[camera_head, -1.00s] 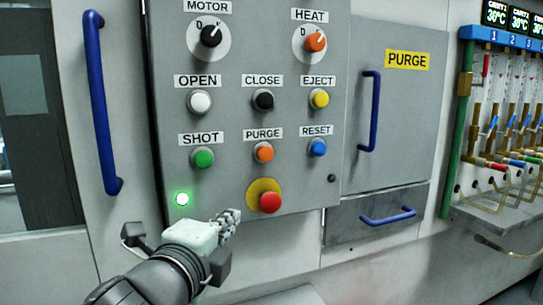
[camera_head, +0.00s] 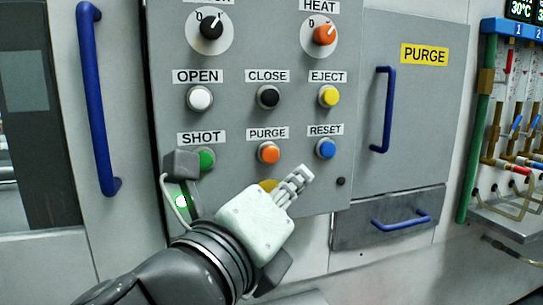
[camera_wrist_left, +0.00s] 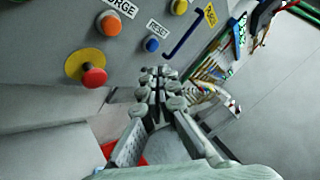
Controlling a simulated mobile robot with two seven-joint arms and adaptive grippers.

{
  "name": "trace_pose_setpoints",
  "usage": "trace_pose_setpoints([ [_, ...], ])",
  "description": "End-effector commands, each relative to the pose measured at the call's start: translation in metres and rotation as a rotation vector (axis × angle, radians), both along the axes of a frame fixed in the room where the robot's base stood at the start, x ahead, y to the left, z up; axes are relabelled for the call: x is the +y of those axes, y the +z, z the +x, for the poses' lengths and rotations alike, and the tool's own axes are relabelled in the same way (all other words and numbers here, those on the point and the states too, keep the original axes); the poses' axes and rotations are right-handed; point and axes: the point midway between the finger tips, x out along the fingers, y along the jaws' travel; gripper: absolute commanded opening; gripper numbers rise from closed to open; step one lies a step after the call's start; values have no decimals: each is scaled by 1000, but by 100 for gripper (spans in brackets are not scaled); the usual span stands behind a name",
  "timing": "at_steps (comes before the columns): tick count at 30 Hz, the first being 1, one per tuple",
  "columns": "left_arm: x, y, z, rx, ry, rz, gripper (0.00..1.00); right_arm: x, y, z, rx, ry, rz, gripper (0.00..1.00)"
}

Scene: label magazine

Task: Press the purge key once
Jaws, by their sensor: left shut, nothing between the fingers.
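The purge key is an orange round button (camera_head: 269,152) under a PURGE label on the grey control panel (camera_head: 235,55). It also shows in the left wrist view (camera_wrist_left: 109,23), at the upper left. My left gripper (camera_head: 301,177) is shut and empty, below and right of the orange button and apart from it in the picture. It covers most of the yellow-backed red stop button, which shows clearly in the left wrist view (camera_wrist_left: 94,77). My right gripper is in neither view.
Close by are the green SHOT button (camera_head: 207,158), partly behind my wrist, the blue RESET button (camera_head: 325,149), and the black CLOSE button (camera_head: 268,97). A grey door with a PURGE sign (camera_head: 424,54) and blue handle (camera_head: 384,110) stands to the right.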

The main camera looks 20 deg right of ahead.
Motion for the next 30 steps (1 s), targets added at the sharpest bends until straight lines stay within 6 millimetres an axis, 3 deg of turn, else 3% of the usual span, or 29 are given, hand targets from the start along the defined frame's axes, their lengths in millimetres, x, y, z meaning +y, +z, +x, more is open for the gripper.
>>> trace_pose_setpoints([
  [13,3,0,60,2,4,0,0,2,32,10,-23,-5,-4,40],
  [16,3,1,70,2,3,1,0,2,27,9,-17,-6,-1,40],
  [30,3,0,83,1,0,-1,0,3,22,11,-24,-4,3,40],
])
